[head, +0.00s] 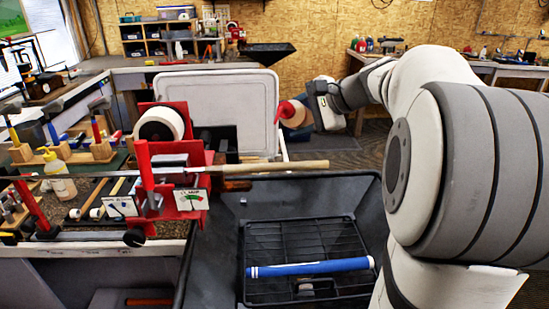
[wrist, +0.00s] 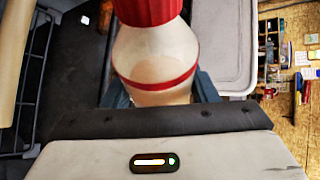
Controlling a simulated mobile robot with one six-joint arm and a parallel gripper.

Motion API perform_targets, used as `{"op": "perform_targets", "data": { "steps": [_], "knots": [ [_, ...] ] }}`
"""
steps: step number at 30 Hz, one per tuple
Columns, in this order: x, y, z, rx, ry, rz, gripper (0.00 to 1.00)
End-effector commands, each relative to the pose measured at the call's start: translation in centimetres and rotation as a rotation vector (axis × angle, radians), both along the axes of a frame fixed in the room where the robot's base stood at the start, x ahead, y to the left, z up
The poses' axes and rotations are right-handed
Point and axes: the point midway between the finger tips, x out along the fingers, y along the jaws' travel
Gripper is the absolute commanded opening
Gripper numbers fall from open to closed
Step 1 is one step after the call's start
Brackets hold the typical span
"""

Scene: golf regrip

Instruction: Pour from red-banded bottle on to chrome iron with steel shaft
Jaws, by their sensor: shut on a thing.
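My gripper (head: 307,117) is shut on the red-banded bottle (head: 295,114), right of and above the club's butt end. In the wrist view the bottle (wrist: 155,52) has a red cap, a red band and pale liquid, between the gripper's fingers (wrist: 160,92). In the head view it is tilted, its red nozzle toward the left. No stream shows. A club shaft (head: 300,166) lies level through a red vise (head: 185,180), its tan-covered end reaching right over a dark bin; its head cannot be made out. A tan rod shows at the wrist view's left edge (wrist: 14,50).
The dark bin (head: 210,262) holds a wire rack (head: 300,240) with a blue grip (head: 310,267). A white board (head: 235,85) stands behind the vise. A yellow-topped pump bottle (head: 59,178) and tools crowd the left bench.

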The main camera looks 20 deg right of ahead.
Motion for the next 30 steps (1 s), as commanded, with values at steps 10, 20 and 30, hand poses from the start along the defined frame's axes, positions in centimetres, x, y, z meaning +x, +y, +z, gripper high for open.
{"op": "perform_targets", "data": {
  "steps": [10, 20, 30],
  "knots": [
    [-0.1, 0.1, 1.2, 0.025, 0.029, -0.001, 0.25],
    [-0.6, 0.5, 2.9, 0.093, 0.108, 0.0, 0.25],
    [-1.0, 0.9, 4.6, 0.163, 0.189, 0.0, 0.25]
  ]
}}
